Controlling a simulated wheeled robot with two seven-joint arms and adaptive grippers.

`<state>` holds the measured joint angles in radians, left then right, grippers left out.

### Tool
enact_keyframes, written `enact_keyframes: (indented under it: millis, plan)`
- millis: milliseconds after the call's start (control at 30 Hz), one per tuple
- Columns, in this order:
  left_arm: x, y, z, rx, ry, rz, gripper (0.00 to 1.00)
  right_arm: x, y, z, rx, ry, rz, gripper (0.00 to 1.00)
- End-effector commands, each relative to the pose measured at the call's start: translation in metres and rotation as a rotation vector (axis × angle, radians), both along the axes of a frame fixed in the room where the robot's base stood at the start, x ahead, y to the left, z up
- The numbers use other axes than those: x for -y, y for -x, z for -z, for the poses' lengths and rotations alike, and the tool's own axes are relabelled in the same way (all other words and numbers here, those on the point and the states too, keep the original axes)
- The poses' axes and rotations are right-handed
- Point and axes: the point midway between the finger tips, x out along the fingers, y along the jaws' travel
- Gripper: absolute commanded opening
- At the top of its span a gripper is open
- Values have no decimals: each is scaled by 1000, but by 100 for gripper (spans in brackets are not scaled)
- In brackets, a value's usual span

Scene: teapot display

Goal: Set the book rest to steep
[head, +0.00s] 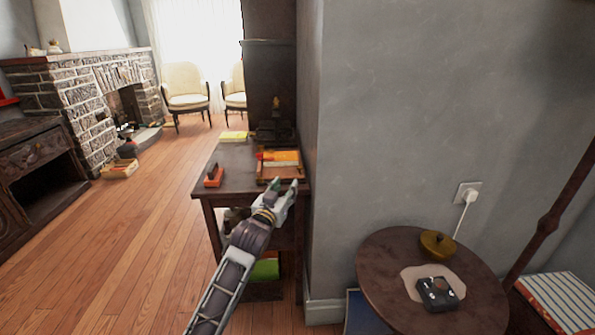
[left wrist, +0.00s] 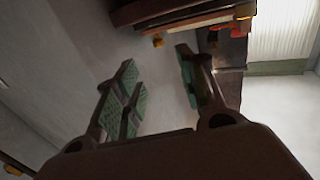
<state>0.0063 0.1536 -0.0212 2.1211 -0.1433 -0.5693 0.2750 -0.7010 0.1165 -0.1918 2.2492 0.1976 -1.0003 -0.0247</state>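The book rest (head: 262,174) looks like a low brown wooden frame on the dark side table, close to the wall corner. An orange and yellow book or panel (head: 283,156) shows on it. Its exact tilt is hard to tell. My left gripper (head: 281,190) is at the near side of the rest and covers part of its front. In the left wrist view my left gripper (left wrist: 158,88) has its fingers apart with nothing between them. Brown wooden edges (left wrist: 165,12), perhaps of the rest or table, show beyond the fingers. My right gripper is not in view.
The dark side table (head: 235,180) also bears an orange block with a dark handle (head: 214,176), a yellow book (head: 233,136) and a dark object (head: 275,130) behind. A grey wall (head: 400,120) stands close on the right. A round table (head: 380,282) is at front right. Open floor lies left.

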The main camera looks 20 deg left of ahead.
Motion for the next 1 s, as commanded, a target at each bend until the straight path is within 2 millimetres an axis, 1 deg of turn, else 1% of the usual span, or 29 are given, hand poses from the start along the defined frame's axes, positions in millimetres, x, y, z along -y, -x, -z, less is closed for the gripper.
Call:
enact_keyframes:
  millis: [567, 800, 1000]
  plan:
    - [-2, -41, 1, 0, 0, 0, 40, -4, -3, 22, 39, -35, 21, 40]
    - [-3, -59, 1, 0, 0, 0, 40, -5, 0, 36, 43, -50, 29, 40]
    - [-4, -74, 1, 0, 0, 0, 40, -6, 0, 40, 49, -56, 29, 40]
